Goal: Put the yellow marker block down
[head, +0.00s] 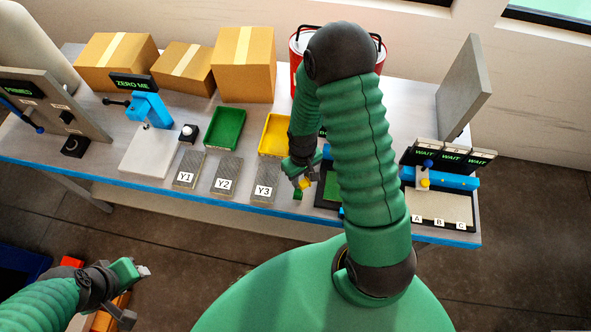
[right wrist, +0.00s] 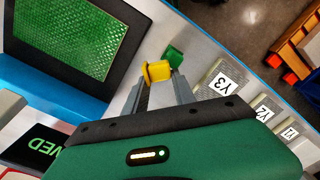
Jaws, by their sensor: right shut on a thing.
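The yellow marker block (right wrist: 158,71) is between the fingertips of my right gripper (right wrist: 157,82), which is shut on it. The block shows small in the head view (head: 304,184), just below the right gripper (head: 303,180), near the table's front edge and right of the Y3 plate. Whether it touches the table is unclear. A green block (right wrist: 174,55) lies on the table just beyond it and shows partly in the head view (head: 298,194). My left gripper (head: 143,271) is away from the table at lower left; its fingers are too unclear to judge.
Plates Y1 (head: 188,171), Y2 (head: 226,177) and Y3 (head: 264,183) stand in a row. Behind them are a green tray (head: 241,130) and a yellow tray (head: 263,146). A black-framed green mesh panel (right wrist: 140,20) lies beside the right gripper. My right arm hides part of the table.

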